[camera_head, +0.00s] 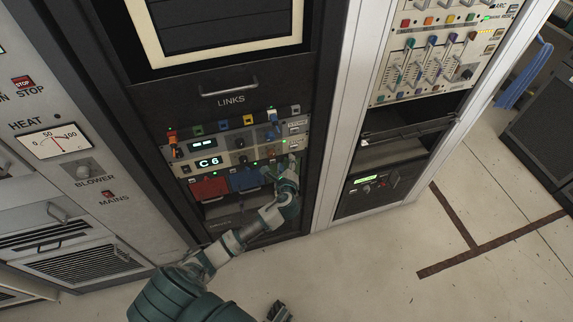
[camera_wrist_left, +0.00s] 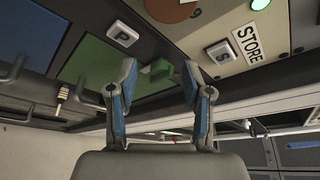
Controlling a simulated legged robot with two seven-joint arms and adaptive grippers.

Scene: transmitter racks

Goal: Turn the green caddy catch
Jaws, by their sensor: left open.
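The green caddy (camera_wrist_left: 98,62) shows as a flat green panel at upper left in the left wrist view. A small dark-green piece that looks like its catch (camera_wrist_left: 158,70) shows between my left fingertips, partly in shadow. My left gripper (camera_wrist_left: 160,74) is open, one finger on each side of this piece; I cannot tell whether either touches it. In the head view my left gripper (camera_head: 284,172) is at the right end of the caddy row and hides the green caddy. A small part of what looks like my right gripper (camera_head: 278,312) shows at the bottom edge.
The red caddy (camera_head: 209,188) and blue caddy (camera_head: 244,180) sit left of my left gripper. Panels with knobs and a C6 display (camera_head: 209,162) are above. A STORE label (camera_wrist_left: 246,41) and square buttons are close above the fingers. Open floor (camera_head: 370,270) lies at right.

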